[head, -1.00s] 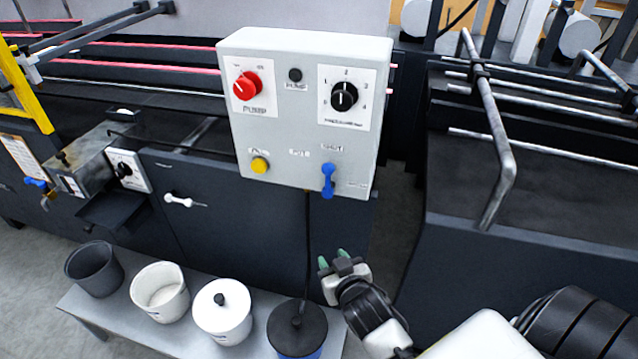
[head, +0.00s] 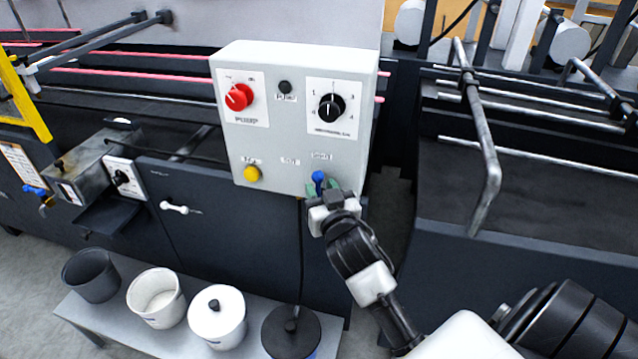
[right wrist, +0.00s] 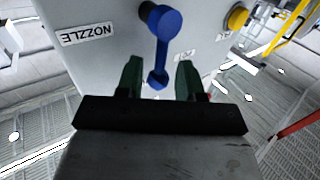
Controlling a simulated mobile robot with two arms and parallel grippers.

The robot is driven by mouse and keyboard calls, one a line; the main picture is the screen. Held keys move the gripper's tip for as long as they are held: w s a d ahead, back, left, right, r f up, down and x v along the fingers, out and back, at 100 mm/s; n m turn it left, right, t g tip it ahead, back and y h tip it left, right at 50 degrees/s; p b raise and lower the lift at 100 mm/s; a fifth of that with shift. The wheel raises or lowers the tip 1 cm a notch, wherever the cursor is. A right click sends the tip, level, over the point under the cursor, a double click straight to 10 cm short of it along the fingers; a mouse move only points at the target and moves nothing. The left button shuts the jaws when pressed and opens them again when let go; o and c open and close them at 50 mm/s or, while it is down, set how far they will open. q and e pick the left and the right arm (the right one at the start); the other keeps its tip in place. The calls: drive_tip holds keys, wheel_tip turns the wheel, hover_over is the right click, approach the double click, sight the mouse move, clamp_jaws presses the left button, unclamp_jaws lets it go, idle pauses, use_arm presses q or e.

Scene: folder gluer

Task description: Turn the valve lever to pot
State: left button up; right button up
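The blue valve lever (head: 319,178) is at the lower right of the grey control box (head: 225,150). In the right wrist view the lever (right wrist: 161,45) runs from its round pivot down between my fingers. My right gripper (head: 322,190) is at the lever, in front of the box's lower edge. In the right wrist view my right gripper (right wrist: 159,80) is open, with a green finger on each side of the lever's end and gaps visible. It hides the lever's lower part in the head view. My left gripper is not in view.
The box also carries a red pump knob (head: 239,97), a black pressure knob (head: 331,107) and a yellow button (head: 252,174). Below, a grey bench (head: 105,318) holds several pots, including a white lidded one (head: 217,316). Dark machine bodies stand on both sides.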

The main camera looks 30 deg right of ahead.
sight(302, 182)
drive_tip(key=shift+x, duration=0.8)
clamp_jaws()
drive_tip(key=shift+a+r+p, duration=0.1)
drive_tip(key=shift+r+p, duration=0.05)
drive_tip(key=shift+p, duration=0.5)
drive_tip(key=n+g+p, duration=0.1)
drive_tip(key=p, duration=0.2)
drive_tip(key=w+a+n+g+p, duration=0.1)
drive_tip(key=n+p, duration=0.1)
drive_tip(key=p, duration=0.1)
drive_tip(key=w+n+g+p, duration=0.1)
drive_tip(key=p, duration=0.3)
drive_tip(key=shift+a, duration=0.2)
drive_tip(key=shift+w+a+f+n+g+p, duration=0.15)
drive_tip(key=shift+f+n+g+p, duration=0.1)
drive_tip(key=shift+n+g+p, duration=0.3)
drive_tip(key=shift+w+a+f+n+g+p, duration=0.1)
drive_tip(key=shift+f+n+g+p, duration=0.1)
drive_tip(key=shift+n+g+p, duration=0.35)
drive_tip(key=shift+f+p, duration=0.2)
drive_tip(key=shift+p, duration=0.2)
drive_tip(key=shift+h, duration=0.3)
